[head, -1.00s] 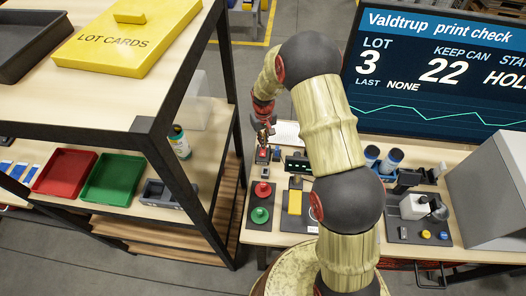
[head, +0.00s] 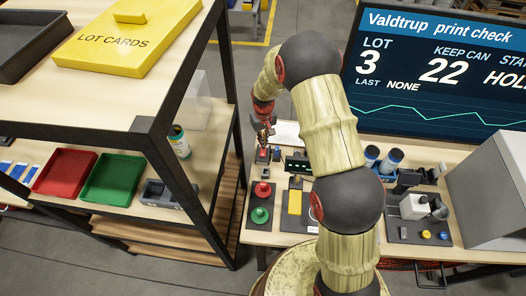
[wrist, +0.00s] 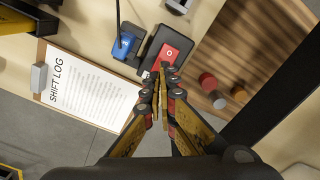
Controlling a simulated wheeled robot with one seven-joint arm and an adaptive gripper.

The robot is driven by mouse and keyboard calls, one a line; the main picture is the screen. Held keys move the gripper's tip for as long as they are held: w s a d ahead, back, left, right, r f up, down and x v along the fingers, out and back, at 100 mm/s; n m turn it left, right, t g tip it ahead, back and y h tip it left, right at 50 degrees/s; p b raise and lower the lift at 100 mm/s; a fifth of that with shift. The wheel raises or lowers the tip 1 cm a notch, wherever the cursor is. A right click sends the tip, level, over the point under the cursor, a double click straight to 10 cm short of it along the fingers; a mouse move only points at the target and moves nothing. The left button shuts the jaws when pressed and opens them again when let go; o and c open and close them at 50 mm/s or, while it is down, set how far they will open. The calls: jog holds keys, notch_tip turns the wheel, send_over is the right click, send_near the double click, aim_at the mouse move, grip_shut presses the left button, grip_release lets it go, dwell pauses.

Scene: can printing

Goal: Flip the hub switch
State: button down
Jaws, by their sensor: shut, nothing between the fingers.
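The hub (wrist: 155,42) is a dark box on the pale bench, with a red rocker switch (wrist: 172,53) marked with a ring on its top. My gripper (wrist: 166,70) is shut and empty, its fingertips together at the switch's near edge in the wrist view. I cannot tell whether they touch it. A blue plug (wrist: 124,46) with a dark cable sits at the hub's left. In the head view my gripper (head: 263,135) points down just above the hub (head: 262,156), at the bench's back left. The switch's tilt is not clear.
A shift log clipboard (wrist: 88,85) lies left of the hub in the wrist view. The black-framed rack (head: 170,160) stands close left of the bench. Red (head: 262,189) and green (head: 260,215) buttons sit in front of the hub. The monitor (head: 440,75) stands at the back right.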

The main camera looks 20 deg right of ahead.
jog(key=shift+f+b, duration=0.8)
jog(key=shift+f, duration=0.5)
dwell(0.6)
jog(key=shift+r, duration=0.1)
jog(key=shift+r+p, duration=1.65)
jog(key=shift+r, duration=1.8)
jog(key=shift+f, duration=0.1)
